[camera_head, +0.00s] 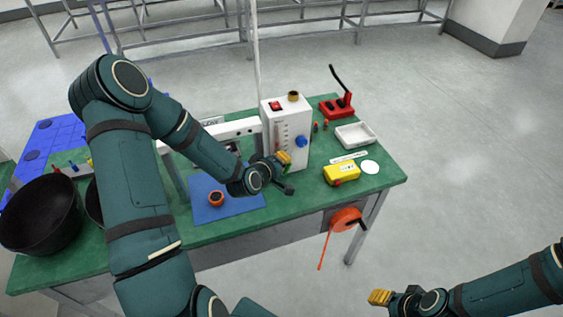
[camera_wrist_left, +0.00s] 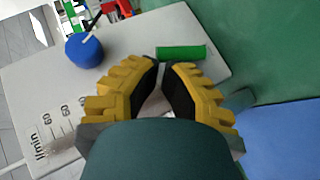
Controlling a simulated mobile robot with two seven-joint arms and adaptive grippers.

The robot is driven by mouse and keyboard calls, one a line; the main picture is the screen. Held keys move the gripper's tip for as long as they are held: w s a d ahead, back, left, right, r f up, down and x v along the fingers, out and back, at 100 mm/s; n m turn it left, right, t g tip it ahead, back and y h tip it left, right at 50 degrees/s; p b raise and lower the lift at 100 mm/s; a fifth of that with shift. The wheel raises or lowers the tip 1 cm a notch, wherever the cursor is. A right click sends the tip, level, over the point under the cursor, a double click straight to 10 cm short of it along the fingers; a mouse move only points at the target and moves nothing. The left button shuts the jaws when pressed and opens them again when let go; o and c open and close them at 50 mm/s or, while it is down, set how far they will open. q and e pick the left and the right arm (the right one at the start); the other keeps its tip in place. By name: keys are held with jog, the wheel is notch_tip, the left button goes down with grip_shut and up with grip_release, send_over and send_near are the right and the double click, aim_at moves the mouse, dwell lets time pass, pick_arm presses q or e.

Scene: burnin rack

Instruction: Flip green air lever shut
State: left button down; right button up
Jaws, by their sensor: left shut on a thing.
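The green air lever (camera_wrist_left: 182,52) shows in the left wrist view as a short green bar at the fingertips, lying crosswise on the front of a white flow-meter box (camera_wrist_left: 40,85). In the head view this box (camera_head: 272,125) stands on the bench with a red switch on top and a blue knob (camera_head: 301,142). My left gripper (camera_head: 284,158) is at the box's lower front. Its yellow fingers (camera_wrist_left: 163,66) are shut at the lever; the exact contact is partly hidden. My right gripper (camera_head: 379,297) is away from the bench at the lower right; its jaw opening is unclear.
Right of the box are a yellow device (camera_head: 341,174), a white tray (camera_head: 355,136) and a red base with a black lever (camera_head: 338,107). A blue mat (camera_head: 240,205) holds an orange ring (camera_head: 216,198). A black bowl (camera_head: 40,215) stands left. An orange reel (camera_head: 346,220) hangs at the front edge.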

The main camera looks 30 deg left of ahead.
pick_arm(q)
jog(key=shift+w+d+m+g+y+p, duration=0.25)
jog(key=shift+m+g+y+p, duration=0.05)
jog(key=shift+g+p, duration=0.3)
jog(key=shift+w+d+m+g+y+p, duration=0.25)
jog(key=shift+m+g+y+p, duration=0.05)
jog(key=shift+g+p, duration=0.3)
pick_arm(e)
jog(key=shift+w+r, duration=0.2)
jog(key=shift+r, duration=0.4)
jog(key=shift+w+r, duration=0.2)
jog(key=shift+r, duration=0.4)
dwell(0.9)
pick_arm(q)
jog(key=shift+w+d+f+m+g+y+p, duration=0.15)
jog(key=shift+w+d+m+g+y+p, duration=0.2)
jog(key=shift+g+y+p, duration=0.45)
pick_arm(e)
jog(key=shift+w+d+r, duration=0.1)
jog(key=shift+w+r, duration=0.1)
jog(key=shift+r, duration=0.35)
jog(key=shift+w+r, duration=0.2)
jog(key=shift+r, duration=0.35)
dwell(1.1)
